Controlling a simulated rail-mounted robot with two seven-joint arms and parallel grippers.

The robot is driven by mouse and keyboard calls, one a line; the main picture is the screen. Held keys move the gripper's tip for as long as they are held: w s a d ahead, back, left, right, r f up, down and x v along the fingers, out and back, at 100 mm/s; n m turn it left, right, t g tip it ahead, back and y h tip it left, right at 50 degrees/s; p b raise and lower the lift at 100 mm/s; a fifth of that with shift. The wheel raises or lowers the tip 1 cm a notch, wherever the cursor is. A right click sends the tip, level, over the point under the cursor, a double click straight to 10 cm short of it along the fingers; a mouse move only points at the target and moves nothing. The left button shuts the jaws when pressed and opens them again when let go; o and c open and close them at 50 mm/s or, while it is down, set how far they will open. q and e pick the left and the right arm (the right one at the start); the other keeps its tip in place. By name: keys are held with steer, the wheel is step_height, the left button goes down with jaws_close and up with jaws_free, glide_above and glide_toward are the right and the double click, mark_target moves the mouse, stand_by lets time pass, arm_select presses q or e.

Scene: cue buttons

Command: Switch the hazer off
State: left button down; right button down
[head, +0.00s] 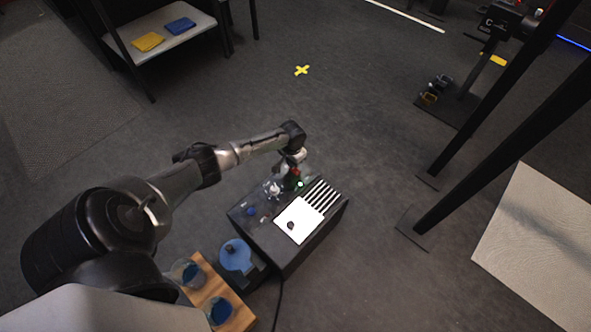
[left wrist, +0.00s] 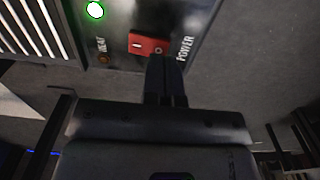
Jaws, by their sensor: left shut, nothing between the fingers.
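The hazer (head: 283,255) is a black box on the floor in the head view, with a white panel and slotted vents on top. In the left wrist view its red rocker switch (left wrist: 146,46) has a dash at the left end and a circle at the right end, beside the word POWER. A green lamp (left wrist: 95,10) is lit on the same panel. My left gripper (left wrist: 166,62) is shut and empty, its fingertips at the circle end of the switch. I cannot tell whether they touch it. In the head view the left gripper (head: 291,180) is over the panel's far edge.
An amber HEAT lamp (left wrist: 103,59) sits near the switch. A wooden board (head: 238,317) with blue-filled cups stands left of the hazer. A shelf (head: 150,50) with yellow and blue cloths is at the upper left.

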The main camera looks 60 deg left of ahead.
arm_select(q)
steer(key=shift+f, duration=0.3)
steer(key=shift+f, duration=0.45)
steer(key=shift+f, duration=0.4)
stand_by(0.4)
steer(key=shift+r, duration=0.1)
steer(key=shift+r+p, duration=0.7)
steer(key=shift+p, duration=0.1)
step_height(320, 180, up, 6)
steer(key=p, duration=0.6)
steer(key=shift+f, duration=0.25)
